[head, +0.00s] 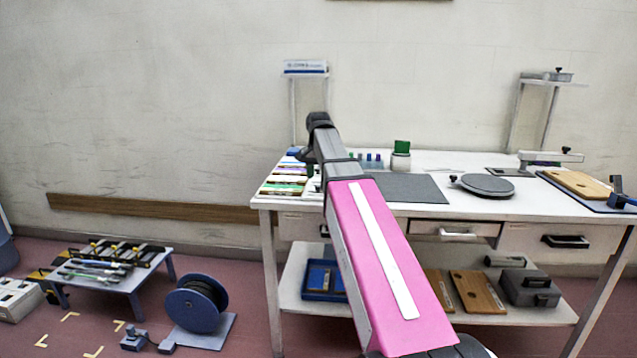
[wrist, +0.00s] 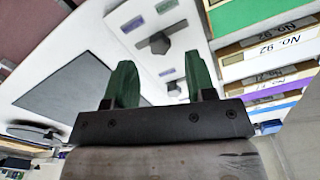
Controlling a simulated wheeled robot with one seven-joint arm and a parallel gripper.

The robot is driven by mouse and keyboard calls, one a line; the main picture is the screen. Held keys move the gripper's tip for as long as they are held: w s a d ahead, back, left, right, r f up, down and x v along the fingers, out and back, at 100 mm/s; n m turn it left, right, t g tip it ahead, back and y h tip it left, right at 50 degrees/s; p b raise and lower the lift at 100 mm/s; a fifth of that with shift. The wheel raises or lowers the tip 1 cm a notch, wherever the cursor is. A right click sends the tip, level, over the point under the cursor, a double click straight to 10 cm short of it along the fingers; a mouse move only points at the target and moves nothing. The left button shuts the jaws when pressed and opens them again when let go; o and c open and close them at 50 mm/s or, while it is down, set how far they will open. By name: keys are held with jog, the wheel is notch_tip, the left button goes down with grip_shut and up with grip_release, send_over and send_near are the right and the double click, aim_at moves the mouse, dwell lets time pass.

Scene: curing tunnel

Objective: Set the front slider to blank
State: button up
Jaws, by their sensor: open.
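My gripper (wrist: 160,68) is open, its two green fingers apart with nothing between them. Just past the fingertips in the wrist view is a white panel (wrist: 185,18) with small purple, green and other coloured labels. A dark grey angular piece (wrist: 165,42) lies on it, apart from the fingers as seen; I cannot tell whether it is the front slider. A second small dark piece (wrist: 174,87) shows between the fingers. In the head view my arm reaches over the left end of the white workbench (head: 470,160), and the arm hides most of the gripper and that panel.
A dark mat (head: 402,187) lies on the bench, also in the wrist view (wrist: 75,85). Labelled cases (wrist: 262,50) stand close at the right in the wrist view.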

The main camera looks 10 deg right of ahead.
notch_tip(320, 180, up, 7)
jog(key=shift+r, duration=0.2)
dwell(0.4)
